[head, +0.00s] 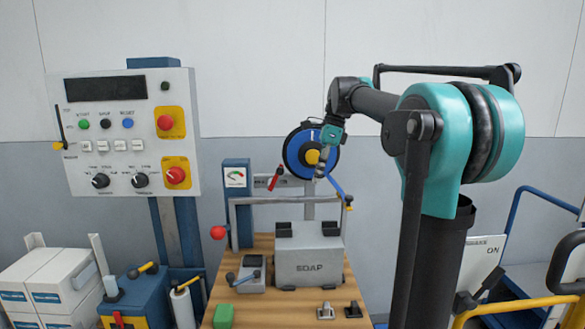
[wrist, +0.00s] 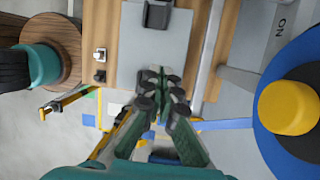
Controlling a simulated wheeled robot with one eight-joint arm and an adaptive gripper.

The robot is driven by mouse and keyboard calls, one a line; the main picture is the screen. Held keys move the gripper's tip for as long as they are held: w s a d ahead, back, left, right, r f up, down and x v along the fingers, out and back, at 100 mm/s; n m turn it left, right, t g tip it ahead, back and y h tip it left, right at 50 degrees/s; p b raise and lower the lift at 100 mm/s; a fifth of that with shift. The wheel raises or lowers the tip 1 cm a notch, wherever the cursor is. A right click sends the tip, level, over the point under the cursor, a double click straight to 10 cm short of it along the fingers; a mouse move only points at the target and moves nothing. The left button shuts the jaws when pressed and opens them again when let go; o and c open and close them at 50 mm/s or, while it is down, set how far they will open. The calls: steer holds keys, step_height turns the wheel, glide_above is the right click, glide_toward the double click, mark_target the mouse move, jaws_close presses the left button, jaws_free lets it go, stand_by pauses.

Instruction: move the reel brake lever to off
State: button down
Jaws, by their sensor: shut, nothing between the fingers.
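The reel brake lever appears to be the short red lever (head: 275,178) on a grey labelled plate (head: 291,182), just left of and below the blue reel (head: 297,150). It leans with its upper end to the right.
The reel has a yellow hub (wrist: 288,107); a blue bar (head: 336,186) runs down right from it. Below stand a grey SOAP box (head: 309,268) and a rail (head: 262,200) on a wooden bench (head: 265,305). A control panel (head: 128,135) stands left.

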steer(key=w+d+r+t+y, duration=0.1)
steer(key=w+r+y, duration=0.1)
steer(key=r, duration=0.2)
steer(key=w+d+r+m+t+y, duration=0.1)
steer(key=w+d+r+y, duration=0.1)
steer(key=r+y, duration=0.1)
steer(key=shift+w+d+r, duration=0.3)
steer(key=shift+w+r, duration=0.05)
steer(key=shift+r, duration=0.3)
steer(key=w+a+f, duration=0.1)
steer(key=a+f, duration=0.6)
steer(key=a, duration=0.3)
steer(key=shift+w+a+f, duration=0.25)
steer(key=shift+w+a, duration=0.15)
steer(key=shift+a+r+t, duration=0.2)
steer(key=shift+a+t, duration=0.05)
steer(key=shift+t, duration=0.05)
steer(key=shift+a+r+h, duration=0.2)
steer(key=shift+a+h, duration=0.1)
steer(key=shift+h, duration=0.2)
